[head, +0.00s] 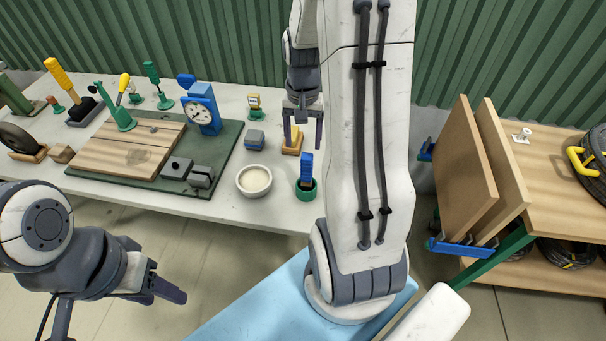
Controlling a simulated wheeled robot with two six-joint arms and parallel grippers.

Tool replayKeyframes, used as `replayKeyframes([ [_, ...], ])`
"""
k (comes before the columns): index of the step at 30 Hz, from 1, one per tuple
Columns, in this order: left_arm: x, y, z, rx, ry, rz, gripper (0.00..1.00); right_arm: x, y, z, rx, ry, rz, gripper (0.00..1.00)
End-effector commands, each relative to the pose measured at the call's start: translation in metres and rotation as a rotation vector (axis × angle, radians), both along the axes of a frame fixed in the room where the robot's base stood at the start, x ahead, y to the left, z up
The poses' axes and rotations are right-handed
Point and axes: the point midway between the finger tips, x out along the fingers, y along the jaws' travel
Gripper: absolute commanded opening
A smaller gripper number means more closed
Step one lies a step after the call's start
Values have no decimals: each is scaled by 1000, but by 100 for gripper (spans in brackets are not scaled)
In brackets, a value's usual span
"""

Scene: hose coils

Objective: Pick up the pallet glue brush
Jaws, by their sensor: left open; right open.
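I cannot tell for certain which item is the pallet glue brush. A blue-handled piece (307,167) stands upright in a green cup (306,189) at the table's front right edge. A yellow upright piece (294,132) stands on a small wooden block (291,146) behind it. A large yellow-handled brush (62,78) leans in a dark holder at the far left. My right gripper (303,122) is open, fingers down, by the yellow upright piece and behind the green cup. My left gripper (160,282) is open and empty in front of the table, low at the left.
A white bowl (254,181) with cream contents and a grey-blue block (255,139) stand left of the cup. A green board (222,150) carries wooden planks and a blue dial gauge (203,113). My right arm covers the table's right end. A wooden rack (470,160) stands right.

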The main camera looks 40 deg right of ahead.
Motion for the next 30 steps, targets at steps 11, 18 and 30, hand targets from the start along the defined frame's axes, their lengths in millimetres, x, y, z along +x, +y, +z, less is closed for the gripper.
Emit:
replayKeyframes([
  [11,0,0,5,0,0,0,50,-2,-11,-48,1,5,-39,72],
  [18,0,0,11,0,0,0,50,-1,-11,-66,2,6,-37,72],
  [30,0,0,19,0,0,1,50,1,-12,-106,-1,2,-37,72],
])
